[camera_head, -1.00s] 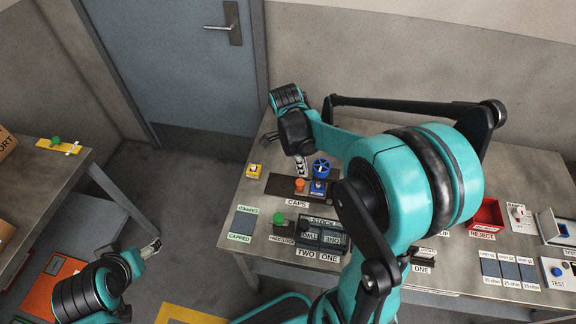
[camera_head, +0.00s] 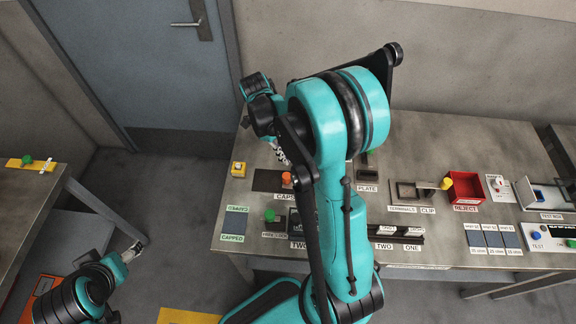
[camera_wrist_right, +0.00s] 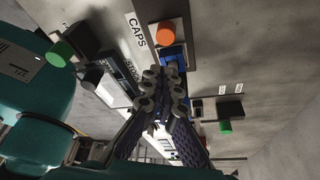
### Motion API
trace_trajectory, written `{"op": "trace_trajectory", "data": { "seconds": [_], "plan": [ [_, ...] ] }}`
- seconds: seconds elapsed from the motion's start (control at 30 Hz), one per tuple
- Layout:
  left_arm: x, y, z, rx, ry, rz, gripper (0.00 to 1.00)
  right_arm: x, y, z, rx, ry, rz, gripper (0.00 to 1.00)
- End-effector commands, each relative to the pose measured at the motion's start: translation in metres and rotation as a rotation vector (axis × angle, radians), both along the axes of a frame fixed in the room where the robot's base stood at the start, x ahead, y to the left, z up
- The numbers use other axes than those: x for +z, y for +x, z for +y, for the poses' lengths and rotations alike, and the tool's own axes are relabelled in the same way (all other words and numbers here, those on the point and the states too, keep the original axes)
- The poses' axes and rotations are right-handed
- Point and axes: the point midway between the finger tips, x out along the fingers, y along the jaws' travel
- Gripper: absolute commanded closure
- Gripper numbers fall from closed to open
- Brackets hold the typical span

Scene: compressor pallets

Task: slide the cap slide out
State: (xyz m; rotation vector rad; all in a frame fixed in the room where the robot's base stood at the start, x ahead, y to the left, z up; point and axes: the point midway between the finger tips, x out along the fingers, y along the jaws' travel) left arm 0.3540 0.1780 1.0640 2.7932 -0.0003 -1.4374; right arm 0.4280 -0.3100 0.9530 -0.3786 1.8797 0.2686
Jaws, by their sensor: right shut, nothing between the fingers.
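The orange knob (camera_head: 287,178) stands on a dark plate behind the CAPS label, where the cap slide appears to be. In the right wrist view the orange knob (camera_wrist_right: 165,37) is beyond my fingertips, with a blue part (camera_wrist_right: 173,54) just nearer. My right gripper (camera_head: 281,156) is just behind the knob, partly hidden by my arm. In the wrist view my right gripper (camera_wrist_right: 165,78) has its fingers together and empty; its tips overlap the blue part in the picture, and I cannot tell whether they touch. My left gripper (camera_head: 132,251) hangs at lower left, away from the bench; its jaw state is unclear.
A yellow button box (camera_head: 238,169) and a green knob (camera_head: 270,215) are left on the bench (camera_head: 420,140). A red reject bin (camera_head: 466,187) and terminals fixture (camera_head: 405,192) stand to the right. My right arm hides the bench's middle.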

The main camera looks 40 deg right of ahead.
Motion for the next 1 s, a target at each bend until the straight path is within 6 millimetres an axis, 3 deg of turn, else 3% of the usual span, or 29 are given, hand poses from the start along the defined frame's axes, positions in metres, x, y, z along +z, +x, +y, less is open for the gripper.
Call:
{"op": "trace_trajectory", "data": {
  "seconds": [0.3, 0.5, 1.0],
  "plan": [
    [-0.022, 0.000, 0.000, 0.000, 0.000, 0.000, 0.32, -0.057, -0.017, -0.008, -0.001, 0.000, 0.000, 1.00],
    [-0.030, 0.000, 0.000, 0.000, 0.000, 0.000, 0.32, -0.080, -0.025, -0.011, 0.000, 0.000, 0.000, 1.00],
    [-0.031, 0.000, 0.000, 0.000, 0.000, 0.000, 0.32, -0.085, -0.028, -0.012, 0.000, 0.000, 0.000, 1.00]
  ]
}}
